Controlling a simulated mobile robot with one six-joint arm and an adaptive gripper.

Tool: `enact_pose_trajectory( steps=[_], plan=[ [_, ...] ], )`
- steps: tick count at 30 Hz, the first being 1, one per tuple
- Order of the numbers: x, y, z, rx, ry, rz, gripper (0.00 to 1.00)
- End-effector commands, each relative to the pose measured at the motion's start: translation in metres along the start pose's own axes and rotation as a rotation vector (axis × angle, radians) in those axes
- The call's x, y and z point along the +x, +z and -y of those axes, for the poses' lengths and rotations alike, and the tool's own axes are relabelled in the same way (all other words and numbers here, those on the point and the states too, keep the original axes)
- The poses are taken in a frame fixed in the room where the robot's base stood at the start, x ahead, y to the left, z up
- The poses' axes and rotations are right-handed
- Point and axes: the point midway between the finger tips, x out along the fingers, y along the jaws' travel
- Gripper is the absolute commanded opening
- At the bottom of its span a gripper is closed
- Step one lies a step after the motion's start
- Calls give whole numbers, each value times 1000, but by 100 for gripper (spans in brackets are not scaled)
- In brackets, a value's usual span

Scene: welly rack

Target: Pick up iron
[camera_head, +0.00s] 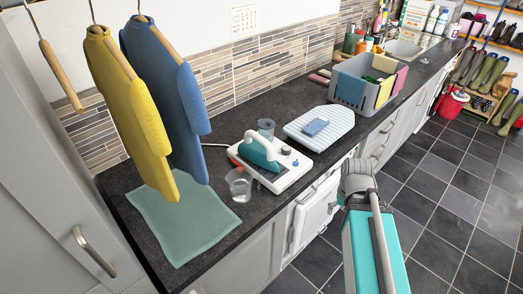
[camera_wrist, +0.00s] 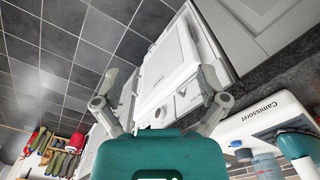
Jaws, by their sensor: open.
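The iron (camera_head: 260,152), teal with a white handle, rests on its white base station (camera_head: 284,172) on the dark worktop. In the wrist view part of the teal iron (camera_wrist: 297,144) and the base station (camera_wrist: 262,116) show at the lower right, cut off by the frame edge. My gripper (camera_wrist: 160,84) is open and empty, its two fingers spread apart. It is off the front of the worktop, to the right of the iron in the head view, with a white cupboard or appliance front beyond it. No finger touches the iron.
A clear cup (camera_head: 239,184) stands just left of the base station and another container (camera_head: 266,127) behind it. Yellow (camera_head: 130,105) and blue (camera_head: 168,95) garments hang above a green cloth (camera_head: 180,220).

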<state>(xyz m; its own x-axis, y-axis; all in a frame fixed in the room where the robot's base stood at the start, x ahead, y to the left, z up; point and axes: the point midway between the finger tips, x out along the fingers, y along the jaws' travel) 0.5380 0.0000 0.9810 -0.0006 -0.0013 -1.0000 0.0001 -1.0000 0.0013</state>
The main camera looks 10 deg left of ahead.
Motion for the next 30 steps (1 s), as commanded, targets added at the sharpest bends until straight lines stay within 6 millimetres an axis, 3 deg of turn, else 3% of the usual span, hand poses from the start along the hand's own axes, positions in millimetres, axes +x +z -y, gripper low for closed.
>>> enact_pose_trajectory(
  steps=[10,13,17,23,30],
  plan=[
    [0,0,0,0,0,0,92],
    [-1,-1,0,-2,0,0,76],
    [-7,-7,4,-19,0,0,76],
    [-30,-33,23,-97,0,0,76],
    [-73,-82,66,-263,0,0,76]
  ],
)
